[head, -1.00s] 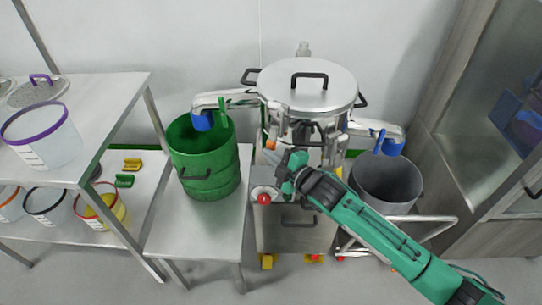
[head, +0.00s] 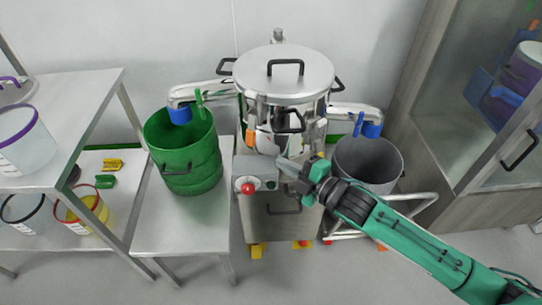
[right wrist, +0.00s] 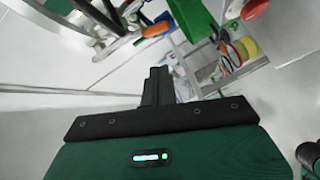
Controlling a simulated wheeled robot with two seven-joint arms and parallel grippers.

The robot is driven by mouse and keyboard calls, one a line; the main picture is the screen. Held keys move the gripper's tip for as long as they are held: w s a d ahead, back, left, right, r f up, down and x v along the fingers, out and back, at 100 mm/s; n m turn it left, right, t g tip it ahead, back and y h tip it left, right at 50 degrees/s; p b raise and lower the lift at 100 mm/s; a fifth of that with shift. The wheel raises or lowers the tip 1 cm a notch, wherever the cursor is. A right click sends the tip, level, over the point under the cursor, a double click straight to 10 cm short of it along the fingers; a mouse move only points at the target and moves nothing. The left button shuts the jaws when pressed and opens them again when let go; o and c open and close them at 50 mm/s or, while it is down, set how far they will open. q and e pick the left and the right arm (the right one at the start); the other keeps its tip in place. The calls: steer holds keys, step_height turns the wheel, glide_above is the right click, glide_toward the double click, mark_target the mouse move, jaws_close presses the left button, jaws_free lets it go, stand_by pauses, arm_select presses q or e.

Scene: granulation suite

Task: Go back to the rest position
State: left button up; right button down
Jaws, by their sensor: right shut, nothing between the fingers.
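My right gripper (head: 288,166) is in front of the steel machine (head: 283,85), near its control box with the red button (head: 248,188). It is shut and empty. In the right wrist view the closed fingers (right wrist: 158,85) meet over the pale floor and wall, with nothing between them. My green right arm comes in from the lower right of the head view and hides part of the machine's lower cabinet (head: 280,225). My left gripper is in neither view.
A green bucket (head: 185,180) stands on a steel table (head: 185,235) left of the machine. A grey bucket (head: 368,160) stands to its right. A shelf (head: 75,90) with tubs is at the left. A glass-doored cabinet (head: 480,110) is at the right.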

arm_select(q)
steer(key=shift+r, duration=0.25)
arm_select(e)
steer(key=shift+v, duration=0.85)
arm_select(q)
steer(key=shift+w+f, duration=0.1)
arm_select(e)
steer(key=shift+f, duration=0.1)
